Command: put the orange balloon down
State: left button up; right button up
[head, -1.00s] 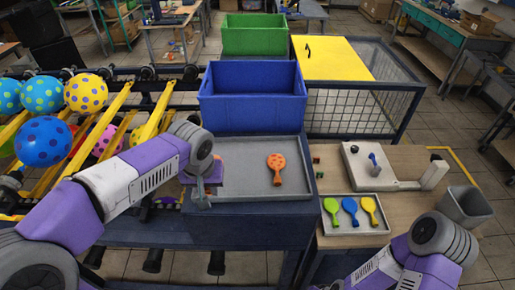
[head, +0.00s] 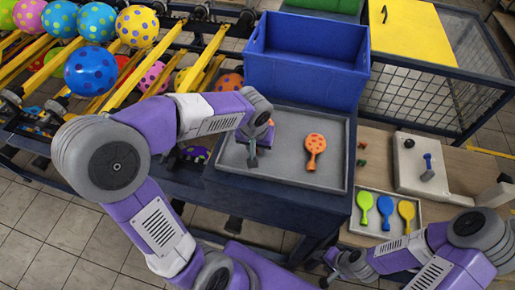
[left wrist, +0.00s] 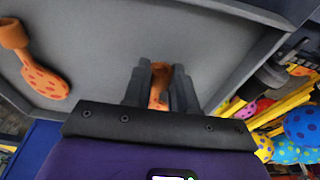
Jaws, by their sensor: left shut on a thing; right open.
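My left gripper (head: 252,158) is over the left part of the grey tray (head: 232,162). In the left wrist view its two dark fingers (left wrist: 160,92) are shut on an orange balloon (left wrist: 159,72), of which only a narrow part shows between them. I cannot tell whether it touches the tray. A second orange balloon with dark dots (head: 315,143) lies flat in the tray to the right of the gripper; it also shows in the left wrist view (left wrist: 45,80). My right gripper (head: 330,268) is open, low in the head view, apart from the balloons.
A blue bin (head: 305,75) stands behind the tray. To the right, a small tray (head: 385,233) holds green, blue and yellow paddle-shaped items beside a white device (head: 415,170). Round dotted balloons (head: 90,70) sit on yellow rails at left. The tray's middle is clear.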

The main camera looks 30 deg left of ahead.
pick_arm(q)
jog(key=shift+f, duration=0.7)
jog(key=shift+f, duration=0.1)
jog(key=shift+s+f+b, duration=0.4)
jog(key=shift+f+b, duration=0.25)
jog(key=shift+b, duration=0.15)
jog(key=o, duration=0.9)
jog(key=shift+w+r+p, duration=0.1)
jog(key=shift+r+p, duration=0.5)
jog(key=shift+p, duration=0.1)
jog(key=r, duration=0.4)
jog(key=s+r+p, duration=0.1)
jog(key=r, duration=0.7)
jog(key=shift+s+d+r+p, duration=0.1)
jog(key=shift+s+d+p, duration=0.2)
